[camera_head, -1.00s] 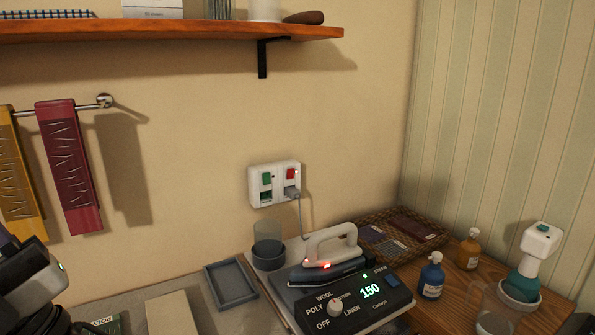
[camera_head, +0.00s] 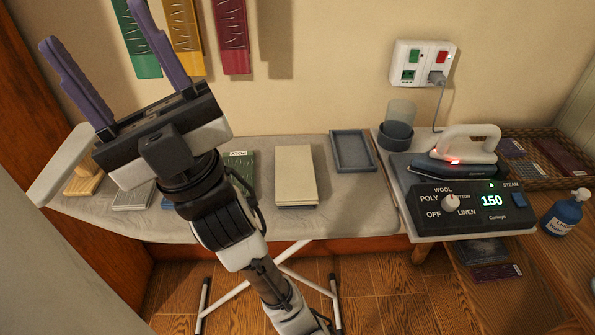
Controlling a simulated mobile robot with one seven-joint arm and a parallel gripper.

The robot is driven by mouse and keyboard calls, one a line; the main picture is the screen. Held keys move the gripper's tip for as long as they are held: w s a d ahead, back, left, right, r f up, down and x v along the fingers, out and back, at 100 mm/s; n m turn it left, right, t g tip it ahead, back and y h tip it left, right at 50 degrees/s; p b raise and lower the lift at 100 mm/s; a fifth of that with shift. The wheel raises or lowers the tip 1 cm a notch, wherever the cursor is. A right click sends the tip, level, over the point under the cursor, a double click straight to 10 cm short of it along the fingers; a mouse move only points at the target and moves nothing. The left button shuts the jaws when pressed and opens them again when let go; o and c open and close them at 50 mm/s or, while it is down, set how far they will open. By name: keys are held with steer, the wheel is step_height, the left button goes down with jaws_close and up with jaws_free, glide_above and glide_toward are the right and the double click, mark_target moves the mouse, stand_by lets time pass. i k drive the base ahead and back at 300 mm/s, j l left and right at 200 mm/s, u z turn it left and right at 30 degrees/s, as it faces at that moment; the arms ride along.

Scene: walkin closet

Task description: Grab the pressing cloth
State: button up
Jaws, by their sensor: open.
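My gripper (camera_head: 95,25) is raised at the upper left with its two purple fingers apart and nothing between them. Three patterned cloth-like strips hang on the wall: a green one (camera_head: 136,45), a yellow one (camera_head: 184,38) and a dark red one (camera_head: 232,36). The green one shows between and behind the fingers; contact cannot be told. A cream folded or block-like piece (camera_head: 296,174) lies flat on the ironing board (camera_head: 345,205), to the right of my arm. I cannot tell which of these is the pressing cloth. My arm hides part of the board.
A blue bottle (camera_head: 566,213) and a wicker basket (camera_head: 545,160) are at right.

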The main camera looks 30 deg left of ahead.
mark_target(296, 183)
steer(key=k+j+z, duration=0.15)
steer(key=j, duration=0.25)
steer(key=j+z, duration=0.1)
steer(key=j, duration=0.35)
steer(key=k+j+z, duration=0.15)
steer(key=j, duration=0.2)
steer(key=k+j+z, duration=0.15)
steer(key=j, duration=0.25)
steer(key=i+j, duration=0.2)
steer(key=i, duration=0.25)
